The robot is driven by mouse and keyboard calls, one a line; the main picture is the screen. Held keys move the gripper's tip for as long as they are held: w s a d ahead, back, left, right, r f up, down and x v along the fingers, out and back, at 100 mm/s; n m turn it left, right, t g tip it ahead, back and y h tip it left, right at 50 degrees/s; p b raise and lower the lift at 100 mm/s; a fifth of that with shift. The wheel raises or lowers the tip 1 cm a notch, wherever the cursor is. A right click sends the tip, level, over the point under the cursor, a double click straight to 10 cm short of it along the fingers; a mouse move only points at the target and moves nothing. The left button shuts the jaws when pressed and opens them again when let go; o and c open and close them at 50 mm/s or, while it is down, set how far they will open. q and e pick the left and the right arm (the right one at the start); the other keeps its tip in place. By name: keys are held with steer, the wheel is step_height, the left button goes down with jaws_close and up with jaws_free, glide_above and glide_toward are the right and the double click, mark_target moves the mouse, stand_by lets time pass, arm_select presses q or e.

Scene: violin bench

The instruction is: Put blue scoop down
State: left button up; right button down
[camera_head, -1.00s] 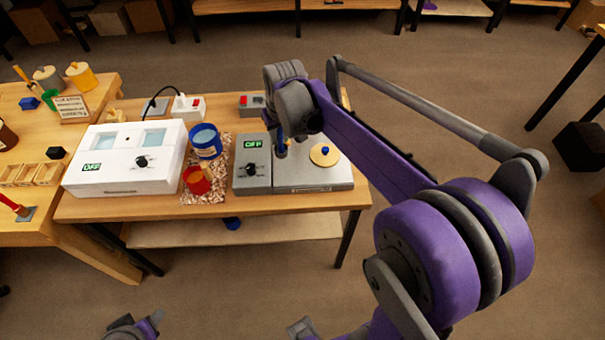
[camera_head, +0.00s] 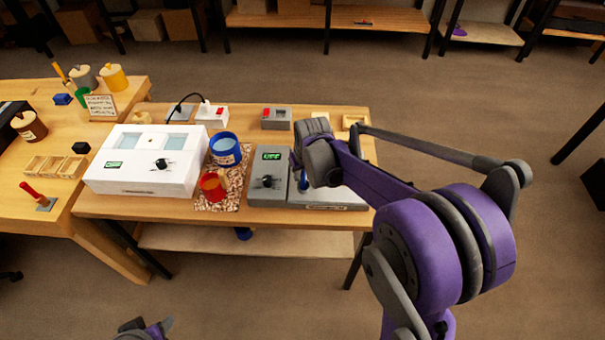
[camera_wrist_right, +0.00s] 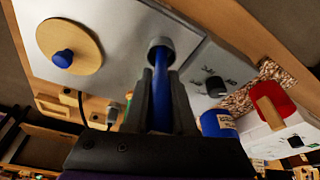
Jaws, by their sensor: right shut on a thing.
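The blue scoop shows in the right wrist view as a blue handle (camera_wrist_right: 160,95) ending in a round grey cup. My right gripper (camera_wrist_right: 160,105) is shut on its handle. The cup is over or at the silver plate (camera_wrist_right: 115,30), near the grey control box (camera_wrist_right: 205,75); I cannot tell whether it touches. In the head view my right gripper (camera_head: 305,185) hangs over the grey appliance's left part, with a bit of the blue scoop (camera_head: 304,183) below it. My left gripper (camera_head: 145,330) shows only partly at the bottom edge; its jaws are unclear.
A wooden disc with a blue knob (camera_wrist_right: 62,58) lies on the silver plate. A blue pot (camera_head: 225,150) and red pot (camera_head: 212,186) stand on a speckled mat left of the control box (camera_head: 268,185). A white box (camera_head: 145,172) stands further left. The bench's front edge is near.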

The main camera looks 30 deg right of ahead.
steer(key=shift+f, duration=0.2)
steer(key=c, duration=0.7)
jaws_free()
steer(key=shift+r, duration=0.1)
steer(key=shift+c, duration=0.2)
steer(key=shift+s+r, duration=0.1)
steer(key=shift+r, duration=0.4)
steer(key=d+p+v, duration=0.1)
steer(key=v, duration=1)
steer(key=s+a+f+n+t, duration=0.1)
steer(key=s+a+f, duration=0.2)
steer(key=s, duration=0.6)
steer(key=s+a+f+t, duration=0.1)
steer(key=s+a+f, duration=0.3)
steer(key=s+a, duration=0.3)
steer(key=shift+s+a+n+y, duration=0.3)
steer(key=shift+s+a+n, duration=0.1)
steer(key=shift+s, duration=0.8)
